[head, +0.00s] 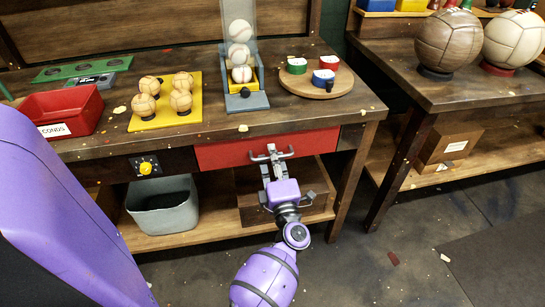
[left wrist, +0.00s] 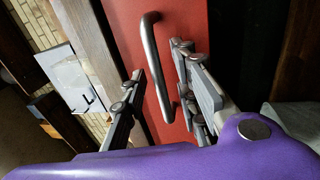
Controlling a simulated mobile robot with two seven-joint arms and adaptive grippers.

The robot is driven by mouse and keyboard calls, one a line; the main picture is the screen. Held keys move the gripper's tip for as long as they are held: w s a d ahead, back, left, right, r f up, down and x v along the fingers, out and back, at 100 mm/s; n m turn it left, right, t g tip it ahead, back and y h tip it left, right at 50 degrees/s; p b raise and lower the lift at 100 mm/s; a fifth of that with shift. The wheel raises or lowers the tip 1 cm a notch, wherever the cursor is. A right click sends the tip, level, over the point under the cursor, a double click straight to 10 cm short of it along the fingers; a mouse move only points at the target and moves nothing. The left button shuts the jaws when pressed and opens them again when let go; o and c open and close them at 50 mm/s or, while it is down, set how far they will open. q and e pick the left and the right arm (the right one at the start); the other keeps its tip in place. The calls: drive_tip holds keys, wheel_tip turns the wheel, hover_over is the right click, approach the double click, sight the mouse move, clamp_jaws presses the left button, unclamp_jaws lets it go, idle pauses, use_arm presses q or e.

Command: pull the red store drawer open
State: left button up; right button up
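The red store drawer (head: 225,154) is set under the front edge of the wooden workbench, and its front looks flush with the bench. Its grey metal bar handle (left wrist: 150,45) shows clearly in the left wrist view against the red drawer front (left wrist: 190,17). My left gripper (head: 270,153) is at the handle, reaching up from below in the head view. In the left wrist view its fingers (left wrist: 158,70) are apart, one on each side of the handle, with a visible gap on the left side. Whether the right-hand finger touches the bar cannot be told. My right gripper is not in view.
The workbench holds a red bin (head: 65,112), a yellow tray (head: 165,118) of balls, a ball dispenser (head: 243,100) and a round wooden board (head: 330,90). Below are a grey bin (head: 163,210) and a wooden crate (head: 313,205). A second table (head: 400,62) stands right.

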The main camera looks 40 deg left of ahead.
use_arm(q)
clamp_jaws()
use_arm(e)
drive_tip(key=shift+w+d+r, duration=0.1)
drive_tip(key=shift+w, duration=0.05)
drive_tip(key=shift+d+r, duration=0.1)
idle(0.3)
